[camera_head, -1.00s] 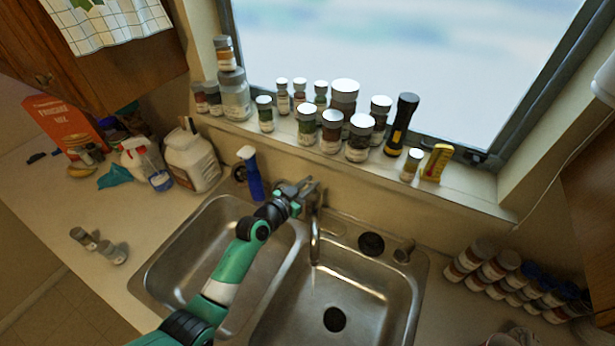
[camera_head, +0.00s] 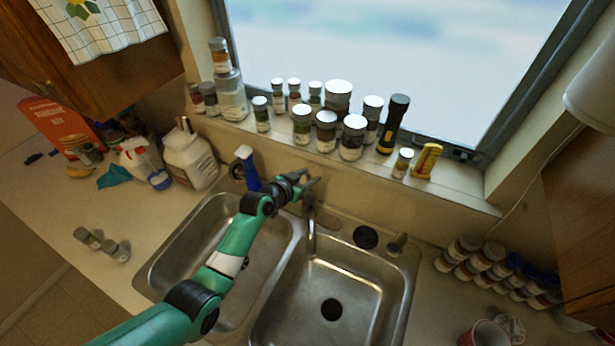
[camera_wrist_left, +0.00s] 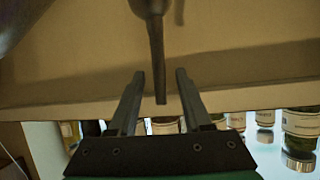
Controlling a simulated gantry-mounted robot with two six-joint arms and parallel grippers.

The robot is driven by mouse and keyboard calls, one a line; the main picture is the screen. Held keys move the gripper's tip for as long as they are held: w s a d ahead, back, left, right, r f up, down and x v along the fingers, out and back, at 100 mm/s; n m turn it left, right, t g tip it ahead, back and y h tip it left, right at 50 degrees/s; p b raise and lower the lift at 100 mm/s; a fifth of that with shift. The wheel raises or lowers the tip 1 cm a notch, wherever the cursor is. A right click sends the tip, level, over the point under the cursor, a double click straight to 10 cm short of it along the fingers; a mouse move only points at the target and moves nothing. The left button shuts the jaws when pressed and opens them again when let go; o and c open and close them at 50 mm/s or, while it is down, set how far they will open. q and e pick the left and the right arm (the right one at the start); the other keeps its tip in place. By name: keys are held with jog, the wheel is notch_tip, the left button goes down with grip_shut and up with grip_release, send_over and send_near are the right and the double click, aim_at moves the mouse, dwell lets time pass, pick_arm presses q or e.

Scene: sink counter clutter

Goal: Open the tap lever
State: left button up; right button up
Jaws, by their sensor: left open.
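The metal tap (camera_head: 311,232) stands behind the divider of the double sink, its spout reaching down over the basins. My left gripper (camera_head: 305,184) is open at the top of the tap, at the lever. In the left wrist view the dark, slim tap lever (camera_wrist_left: 157,45) comes in from the top, and its tip lies between the two parted fingers of my left gripper (camera_wrist_left: 160,74). A gap shows on both sides of the lever, so neither finger seems to touch it. In the head view the lever is mostly hidden by the gripper. My right gripper is not in view.
A blue spray bottle (camera_head: 248,168) stands close behind my left arm. Several jars and a black flashlight (camera_head: 393,124) line the window sill above the tap. A white jug (camera_head: 190,158) stands left. The right basin (camera_head: 345,285) is empty.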

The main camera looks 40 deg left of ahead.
pick_arm(q)
jog(key=shift+s+r, duration=0.1)
jog(key=shift+s+r, duration=0.1)
jog(key=shift+s, duration=0.15)
jog(key=p+v, duration=0.2)
jog(key=v, duration=0.9)
jog(key=shift+d, duration=0.1)
